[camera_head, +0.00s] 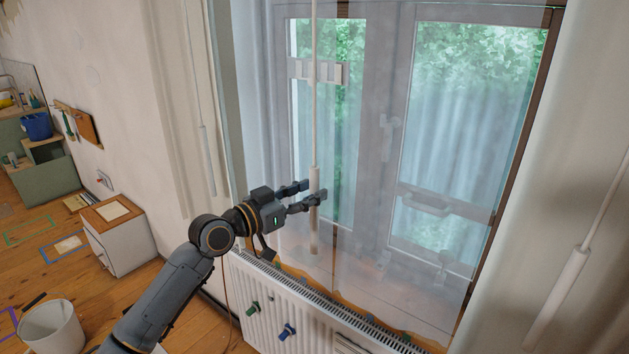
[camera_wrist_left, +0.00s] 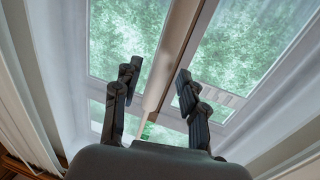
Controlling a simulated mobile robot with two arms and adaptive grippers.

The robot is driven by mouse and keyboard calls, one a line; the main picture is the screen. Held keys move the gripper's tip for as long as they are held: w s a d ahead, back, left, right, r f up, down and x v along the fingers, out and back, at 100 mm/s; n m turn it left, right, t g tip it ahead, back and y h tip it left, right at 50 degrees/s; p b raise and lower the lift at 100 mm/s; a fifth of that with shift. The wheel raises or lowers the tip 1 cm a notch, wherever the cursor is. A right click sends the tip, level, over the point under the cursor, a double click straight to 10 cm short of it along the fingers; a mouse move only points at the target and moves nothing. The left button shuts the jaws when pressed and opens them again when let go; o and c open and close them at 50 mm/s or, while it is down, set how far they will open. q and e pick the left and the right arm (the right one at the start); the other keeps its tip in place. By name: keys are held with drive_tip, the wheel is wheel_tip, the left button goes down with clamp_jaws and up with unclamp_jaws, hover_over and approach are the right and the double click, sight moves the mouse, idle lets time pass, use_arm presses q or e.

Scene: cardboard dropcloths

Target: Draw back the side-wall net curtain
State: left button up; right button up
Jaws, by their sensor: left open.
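The sheer white net curtain (camera_head: 455,262) hangs across the window, and the panes show through it. A thin pull wand (camera_head: 315,228) with a thicker pale handle hangs in front of the net. My left gripper (camera_head: 313,192) is at the upper part of this handle, with its fingers apart. In the left wrist view, the wand (camera_wrist_left: 163,75) runs between the two open fingers of the gripper (camera_wrist_left: 157,80). The fingers are not closed on it. My right gripper is not in view.
A white radiator (camera_head: 270,315) with coloured knobs stands below the window. Other wands hang at the left (camera_head: 207,160) and right (camera_head: 562,290). A small white cabinet (camera_head: 128,245) and a white bucket (camera_head: 52,325) stand on the wooden floor at left.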

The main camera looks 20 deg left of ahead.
use_arm(q)
drive_tip(key=shift+x, duration=1.1)
clamp_jaws()
